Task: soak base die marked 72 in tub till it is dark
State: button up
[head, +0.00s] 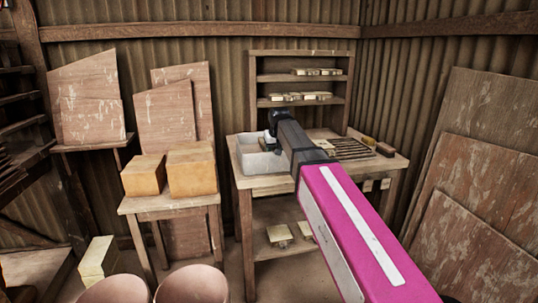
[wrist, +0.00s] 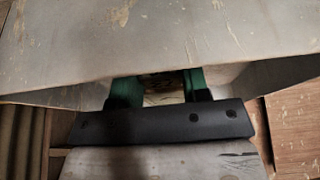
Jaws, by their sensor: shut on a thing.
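The tub (head: 252,163) is a pale grey box at the left of the workbench in the head view. My gripper (head: 270,143) points down at the tub, and its tips are hard to make out there. In the wrist view my gripper (wrist: 161,88) has green fingertips shut on a brownish block (wrist: 161,80), which I take as the base die. Only a small part of the block shows, so its mark cannot be read and its wetness cannot be told. The tub's pale surface (wrist: 160,35) fills the upper wrist view, close around the fingertips.
The workbench (head: 265,183) also holds a slatted rack (head: 350,150) right of my arm. A shelf unit (head: 300,87) with pale blocks stands behind. A side table (head: 165,204) with two tan blocks stands at left. Boards lean on the walls, and two round rims (head: 190,285) are in front.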

jog(key=shift+w+r, duration=0.15)
jog(key=shift+r, duration=1)
jog(key=shift+w+r, duration=0.1)
jog(key=shift+r, duration=2.65)
jog(key=shift+r, duration=0.15)
notch_tip(320, 180, up, 4)
jog(key=shift+f, duration=0.1)
